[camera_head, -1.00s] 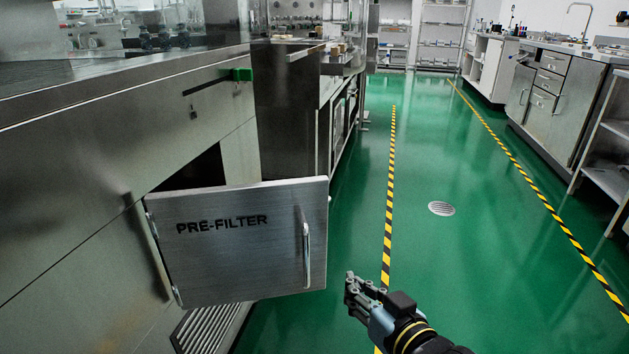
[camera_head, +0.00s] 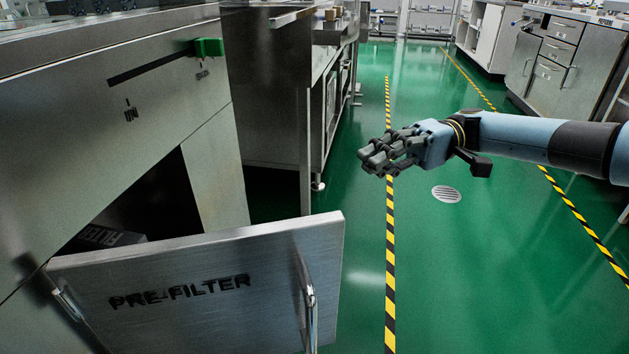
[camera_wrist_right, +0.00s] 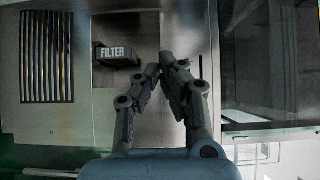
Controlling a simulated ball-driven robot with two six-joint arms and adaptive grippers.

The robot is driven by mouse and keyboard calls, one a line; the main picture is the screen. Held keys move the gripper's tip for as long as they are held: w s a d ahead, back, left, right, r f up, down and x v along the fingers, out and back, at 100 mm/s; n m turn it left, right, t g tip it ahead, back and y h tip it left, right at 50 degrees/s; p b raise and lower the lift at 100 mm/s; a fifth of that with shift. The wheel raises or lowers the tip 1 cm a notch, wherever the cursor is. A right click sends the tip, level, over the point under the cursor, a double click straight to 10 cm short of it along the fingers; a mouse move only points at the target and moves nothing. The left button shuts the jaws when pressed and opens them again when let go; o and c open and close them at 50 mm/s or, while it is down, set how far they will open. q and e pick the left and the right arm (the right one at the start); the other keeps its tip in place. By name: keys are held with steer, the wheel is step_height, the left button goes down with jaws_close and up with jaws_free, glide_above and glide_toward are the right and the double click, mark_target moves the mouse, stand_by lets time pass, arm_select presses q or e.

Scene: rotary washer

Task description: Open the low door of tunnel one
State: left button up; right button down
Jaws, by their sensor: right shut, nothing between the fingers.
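The low steel door marked PRE-FILTER (camera_head: 200,280) stands swung open, away from the machine front at lower left in the head view. Its vertical bar handle (camera_head: 310,305) is near the door's right edge. Behind it is a dark opening (camera_head: 150,205) with a dark lettered box (camera_head: 100,237) inside. The right wrist view shows a box marked FILTER (camera_wrist_right: 116,54). My right gripper (camera_head: 368,162) is shut and empty, to the right of and apart from the door and handle. Its fingertips meet in the right wrist view (camera_wrist_right: 170,63). My left gripper is not in view.
A green slide knob (camera_head: 208,47) sits at the right end of a slot above the opening, with an IN mark by the slot's left part. Green floor with a striped line (camera_head: 390,260) and drain (camera_head: 446,194) is clear. Steel cabinets (camera_head: 560,75) stand at right.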

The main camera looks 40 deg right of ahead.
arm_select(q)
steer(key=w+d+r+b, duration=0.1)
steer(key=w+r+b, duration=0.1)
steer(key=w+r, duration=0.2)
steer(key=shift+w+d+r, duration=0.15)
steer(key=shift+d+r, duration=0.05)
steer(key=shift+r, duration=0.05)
arm_select(e)
steer(key=s+a, duration=0.2)
steer(key=a, duration=0.9)
steer(key=shift+a, duration=0.2)
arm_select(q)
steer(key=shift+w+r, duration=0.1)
arm_select(e)
steer(key=shift+s+r, duration=0.15)
